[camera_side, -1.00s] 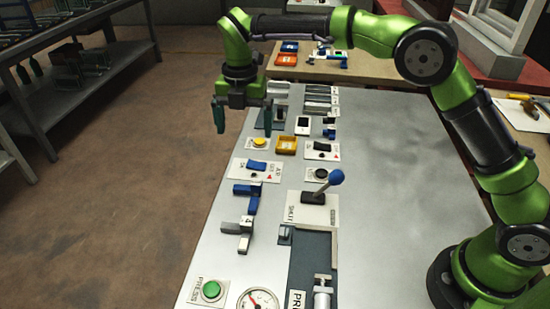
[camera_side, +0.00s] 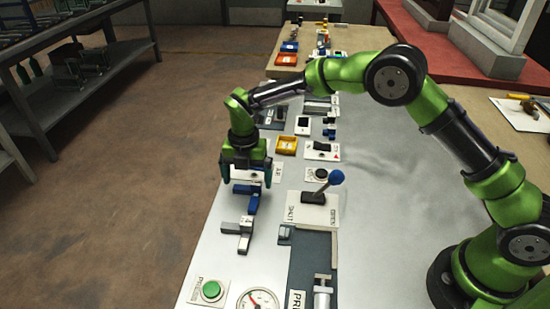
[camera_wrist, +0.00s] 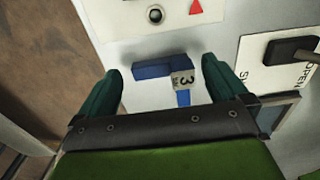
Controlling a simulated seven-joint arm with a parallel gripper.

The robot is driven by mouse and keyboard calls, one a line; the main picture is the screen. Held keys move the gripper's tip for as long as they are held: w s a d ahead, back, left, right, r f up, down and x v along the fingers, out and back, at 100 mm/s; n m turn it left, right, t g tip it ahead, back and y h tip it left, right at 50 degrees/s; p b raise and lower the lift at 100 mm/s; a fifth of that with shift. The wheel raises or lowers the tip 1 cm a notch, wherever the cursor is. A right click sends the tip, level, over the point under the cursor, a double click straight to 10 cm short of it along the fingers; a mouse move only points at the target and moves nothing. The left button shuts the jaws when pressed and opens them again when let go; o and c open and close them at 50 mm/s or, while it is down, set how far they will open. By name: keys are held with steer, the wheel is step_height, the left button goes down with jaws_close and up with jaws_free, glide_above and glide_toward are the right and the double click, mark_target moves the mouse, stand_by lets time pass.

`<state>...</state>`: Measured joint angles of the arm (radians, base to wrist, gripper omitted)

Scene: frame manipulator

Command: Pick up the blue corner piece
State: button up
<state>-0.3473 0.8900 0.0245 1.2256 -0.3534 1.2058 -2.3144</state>
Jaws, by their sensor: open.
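The blue corner piece (camera_side: 250,205) lies on the grey table in the side view, partly hidden behind my gripper. In the wrist view the blue corner piece (camera_wrist: 160,70) shows as an L with a grey corner block marked 3. My gripper (camera_side: 245,180) is above it in the side view, pointing down. In the wrist view my gripper (camera_wrist: 170,85) has its two dark green fingers apart, one on each side of the piece. Nothing is held between them, and the piece appears to rest on the table.
A grey corner piece (camera_side: 240,232) lies just nearer the camera. A lever with a blue knob (camera_side: 337,177) stands to the right. A green button (camera_side: 211,290) and a gauge (camera_side: 262,299) are at the front. A yellow tray (camera_side: 287,145) sits behind.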

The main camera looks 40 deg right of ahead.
steer(key=shift+f, duration=0.55)
steer(key=c, duration=1)
steer(key=shift+o, duration=0.2)
